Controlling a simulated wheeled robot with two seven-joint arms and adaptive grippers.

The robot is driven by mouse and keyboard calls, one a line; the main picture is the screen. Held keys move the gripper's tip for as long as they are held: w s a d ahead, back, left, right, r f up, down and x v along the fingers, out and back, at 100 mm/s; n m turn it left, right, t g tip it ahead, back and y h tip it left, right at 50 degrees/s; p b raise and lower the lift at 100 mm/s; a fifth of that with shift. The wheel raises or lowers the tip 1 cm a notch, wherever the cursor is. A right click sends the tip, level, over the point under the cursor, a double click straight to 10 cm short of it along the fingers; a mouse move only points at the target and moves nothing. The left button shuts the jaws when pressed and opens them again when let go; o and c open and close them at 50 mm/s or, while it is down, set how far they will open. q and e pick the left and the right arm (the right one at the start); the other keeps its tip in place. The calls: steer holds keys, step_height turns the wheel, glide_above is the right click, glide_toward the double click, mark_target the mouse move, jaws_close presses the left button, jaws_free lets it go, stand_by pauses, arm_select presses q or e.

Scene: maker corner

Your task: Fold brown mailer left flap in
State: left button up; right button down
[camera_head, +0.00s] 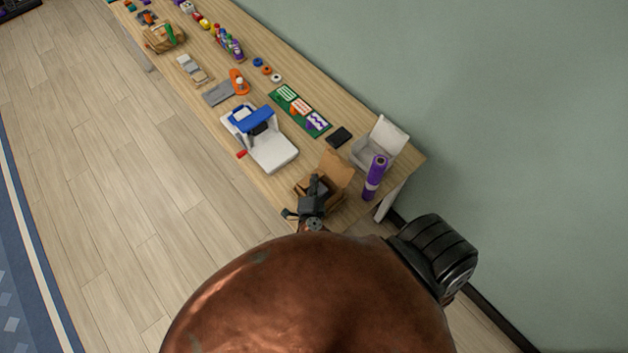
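The brown mailer (338,169) is a small open cardboard box near the end of the bench. One brown flap stands up at its far side. My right gripper (315,184) is at the mailer, over its near part, and covers much of the box. The gripper is small and dark here, so I cannot tell whether its fingers are open or shut, or whether they touch a flap. The mailer's left flap cannot be made out clearly. My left gripper does not show.
A white open box (372,153) and a purple roll (375,176) stand right of the mailer. A white and blue machine (262,140) stands to its left. A black flat item (339,137) and a green mat (286,97) lie behind. Floor is clear at left.

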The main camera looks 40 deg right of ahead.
steer(key=c, duration=2.7)
jaws_free()
steer(key=o, duration=0.5)
steer(key=shift+c, duration=0.2)
steer(key=shift+r, duration=0.1)
